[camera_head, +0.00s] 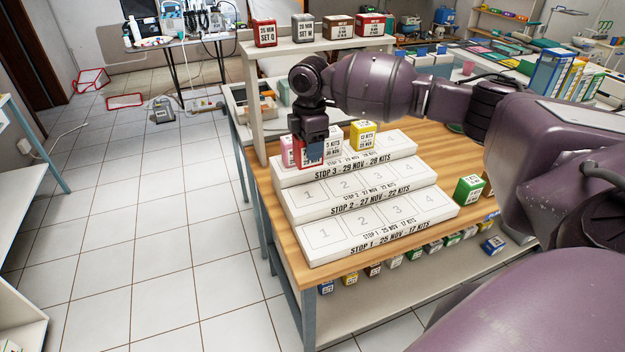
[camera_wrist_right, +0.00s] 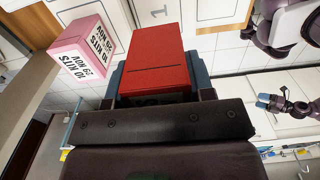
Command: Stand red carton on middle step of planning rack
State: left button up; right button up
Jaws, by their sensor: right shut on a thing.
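My right gripper (camera_head: 314,148) is shut on the red carton (camera_head: 301,157), which is partly hidden by the fingers in the head view. The carton fills the space between the fingers in the right wrist view (camera_wrist_right: 155,62). It is at the left end of the white stepped planning rack (camera_head: 300,203), in front of the top step's cartons; I cannot tell its exact height. The middle step, marked STOP 2 (camera_head: 365,207), has four bare numbered places. A small purple arm end with blue tips, likely my left gripper (camera_wrist_right: 264,103), shows in the right wrist view.
On the top step stand a pink carton (camera_head: 286,152), a white carton (camera_head: 333,145) and a yellow carton (camera_head: 362,136). A green carton (camera_head: 468,189) stands right of the rack. A shelf (camera_head: 320,45) with several cartons rises behind. The bottom step is bare.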

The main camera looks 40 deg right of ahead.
notch_tip(320, 180, down, 5)
jog(key=shift+r, duration=0.1)
notch_tip(320, 180, down, 6)
jog(key=shift+r+b, duration=0.15)
jog(key=shift+b, duration=0.4)
jog(key=shift+f, duration=0.2)
jog(key=o, duration=0.9)
jog(key=shift+o, duration=0.2)
jog(key=shift+r, duration=0.15)
